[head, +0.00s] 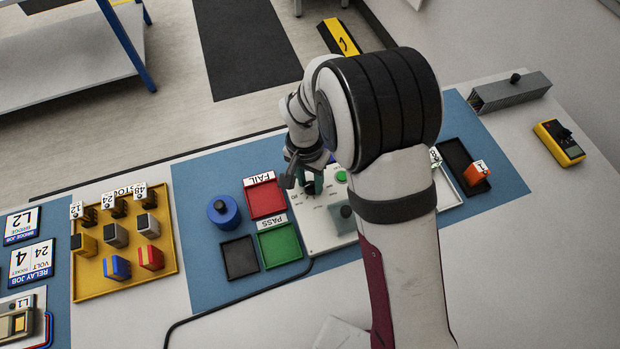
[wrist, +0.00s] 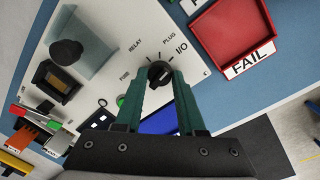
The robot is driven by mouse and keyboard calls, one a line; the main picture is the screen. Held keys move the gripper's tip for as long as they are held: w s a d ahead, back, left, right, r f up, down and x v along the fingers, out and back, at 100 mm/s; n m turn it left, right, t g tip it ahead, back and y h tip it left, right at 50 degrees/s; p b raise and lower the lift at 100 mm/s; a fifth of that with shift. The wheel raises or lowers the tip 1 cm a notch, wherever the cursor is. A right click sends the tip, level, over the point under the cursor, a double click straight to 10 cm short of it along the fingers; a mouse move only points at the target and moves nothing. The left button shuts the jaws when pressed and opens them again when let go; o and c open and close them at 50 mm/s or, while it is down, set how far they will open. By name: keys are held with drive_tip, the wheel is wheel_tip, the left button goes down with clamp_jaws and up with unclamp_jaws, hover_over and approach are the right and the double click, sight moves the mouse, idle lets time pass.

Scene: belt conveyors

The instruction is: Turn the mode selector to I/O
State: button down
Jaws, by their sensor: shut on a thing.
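The mode selector (wrist: 159,73) is a small dark knob on the light tester panel (wrist: 110,20). Labels FUSE, RELAY, PLUG and I/O are printed in an arc around it, with I/O at the right end in the wrist view. My gripper (wrist: 158,84) has its green fingers on either side of the knob, shut on it. I cannot tell surely which label the knob's pointer faces. In the head view my gripper (head: 312,183) is down at the panel, and the knob is hidden by it.
A red FAIL tray (head: 265,200) and a green PASS tray (head: 279,245) lie left of the panel. A yellow tray (head: 95,285) holds several small relays. A green button (head: 341,176) and a dark knob (wrist: 66,52) are on the panel.

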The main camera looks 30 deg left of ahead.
sight(307, 184)
drive_tip(key=c, duration=0.5)
unclamp_jaws()
wheel_tip(307, 184, up, 16)
drive_tip(key=a, duration=0.1)
drive_tip(key=shift+d, duration=0.1)
drive_tip(key=s+d+r+m, duration=0.1)
drive_tip(key=d+r, duration=0.2)
drive_tip(key=d, duration=0.6)
drive_tip(key=s+d+m+y, duration=0.2)
drive_tip(key=s+d+m, duration=0.2)
drive_tip(key=s+d, duration=1)
drive_tip(key=shift+s+d+f+y, duration=0.3)
drive_tip(key=shift+s+d+f, duration=0.1)
drive_tip(key=shift+s, duration=0.35)
